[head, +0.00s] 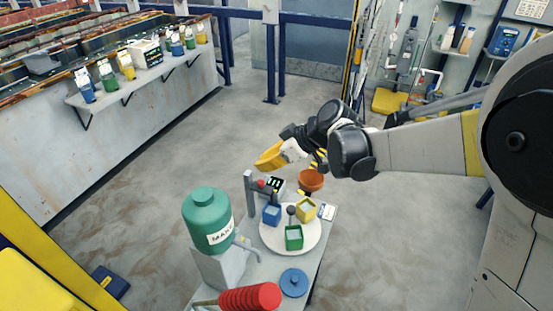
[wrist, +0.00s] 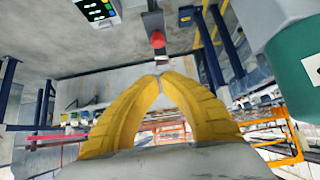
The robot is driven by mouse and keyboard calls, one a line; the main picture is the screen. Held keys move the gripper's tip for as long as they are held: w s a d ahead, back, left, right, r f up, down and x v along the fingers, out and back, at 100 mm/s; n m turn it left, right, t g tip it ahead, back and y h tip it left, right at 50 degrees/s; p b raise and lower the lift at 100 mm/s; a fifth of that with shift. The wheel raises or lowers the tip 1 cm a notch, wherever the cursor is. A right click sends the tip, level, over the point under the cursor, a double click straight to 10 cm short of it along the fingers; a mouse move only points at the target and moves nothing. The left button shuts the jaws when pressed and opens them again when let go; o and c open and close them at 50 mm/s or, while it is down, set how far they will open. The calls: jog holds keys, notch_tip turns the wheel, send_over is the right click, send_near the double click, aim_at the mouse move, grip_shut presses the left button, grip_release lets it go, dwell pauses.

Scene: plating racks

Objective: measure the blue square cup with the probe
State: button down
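The blue square cup (head: 271,215) stands on a round white plate (head: 270,241) on the small table, beside a yellow square cup (head: 306,209) and a green square cup (head: 294,238). A grey post (head: 250,196) with a red knob (head: 262,183) stands behind the blue cup; the knob also shows in the wrist view (wrist: 157,40). I cannot tell for sure whether the knob is the probe's top. A meter with a lit display (head: 277,184) is beside it. My gripper (head: 262,163), with yellow fingers, is above and behind the post. Its fingertips meet in the wrist view (wrist: 162,75), with nothing between them.
A green jug (head: 207,219) stands left of the plate. A red ribbed roll (head: 250,298) and a blue lid (head: 294,283) are at the table's front. A brown bowl (head: 311,181) is behind the yellow cup. Floor around the table is free.

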aim_at(268, 187)
jog(key=shift+a+f+b, duration=0.15)
jog(key=shift+f+b, duration=0.4)
jog(key=shift+f, duration=1.6)
notch_tip(268, 187, down, 6)
jog(key=b, duration=0.4)
jog(key=shift+w+f+b, duration=0.1)
jog(key=shift+f+b, duration=0.15)
jog(key=shift+b, duration=0.05)
jog(key=shift+r, duration=0.1)
